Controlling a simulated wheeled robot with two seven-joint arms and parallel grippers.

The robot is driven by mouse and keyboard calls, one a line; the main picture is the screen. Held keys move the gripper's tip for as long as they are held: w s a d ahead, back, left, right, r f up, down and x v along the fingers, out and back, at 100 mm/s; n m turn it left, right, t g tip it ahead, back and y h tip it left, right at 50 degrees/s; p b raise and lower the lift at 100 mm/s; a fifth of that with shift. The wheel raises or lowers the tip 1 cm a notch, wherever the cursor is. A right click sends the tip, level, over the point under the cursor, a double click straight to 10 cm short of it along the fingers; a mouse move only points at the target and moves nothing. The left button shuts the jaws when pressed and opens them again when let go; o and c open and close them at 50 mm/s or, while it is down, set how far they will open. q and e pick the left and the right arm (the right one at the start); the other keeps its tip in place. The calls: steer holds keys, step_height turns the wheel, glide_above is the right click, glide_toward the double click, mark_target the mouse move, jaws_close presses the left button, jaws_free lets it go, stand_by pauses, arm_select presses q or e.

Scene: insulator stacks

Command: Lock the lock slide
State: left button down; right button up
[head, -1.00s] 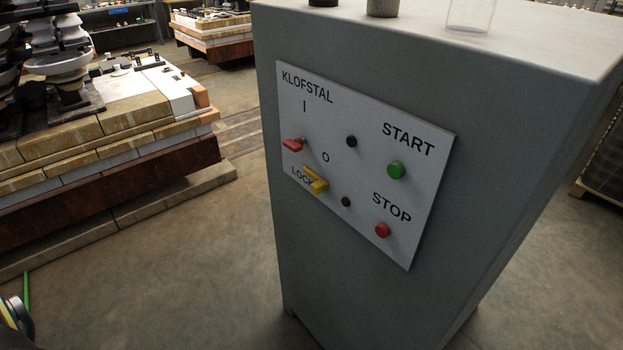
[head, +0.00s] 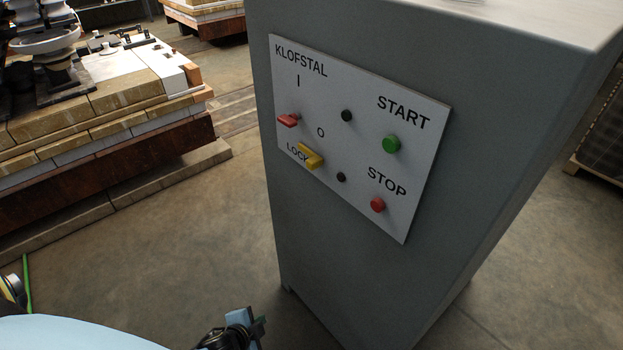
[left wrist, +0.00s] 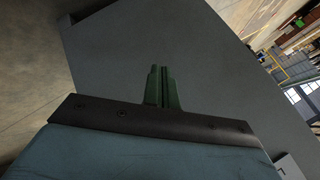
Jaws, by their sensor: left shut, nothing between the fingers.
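The yellow lock slide (head: 312,157) sits on the white control panel (head: 350,190), beside the word LOCK and below the O mark. Above it to the left is a red lever (head: 288,120). My left gripper (head: 257,330) is low in the head view, below and left of the panel and clear of it. In the left wrist view its green fingers (left wrist: 161,85) are together and empty, with the grey cabinet side beyond them. The lock slide does not show in the left wrist view. My right gripper is not in view.
The panel is on a tall grey cabinet (head: 350,275). It also carries a green START button (head: 391,143), a red STOP button (head: 377,205) and two black knobs. A stacked kiln cart (head: 110,120) stands at left. Bare floor lies between cart and cabinet.

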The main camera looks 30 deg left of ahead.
mark_target(327, 163)
arm_select(q)
steer(key=w+d+r+m+t, duration=0.1)
steer(key=w+r+m+t, duration=0.15)
steer(key=r, duration=0.35)
steer(key=w+d+r+m+t+h, duration=0.1)
steer(key=w+r, duration=0.3)
steer(key=r, duration=0.2)
steer(key=w+d+r+m+t, duration=0.1)
steer(key=w+r+m+t, duration=0.15)
steer(key=r, duration=0.45)
steer(key=d+r+m+t+h, duration=0.1)
steer(key=d+r, duration=0.1)
steer(key=r, duration=0.6)
steer(key=d+r+m+t+h, duration=0.1)
steer(key=d+r+m+t, duration=0.1)
steer(key=r, duration=0.6)
steer(key=shift+w+r+m+h, duration=0.25)
steer(key=shift+r+m+h, duration=0.05)
steer(key=shift+r, duration=0.05)
steer(key=shift+w, duration=0.1)
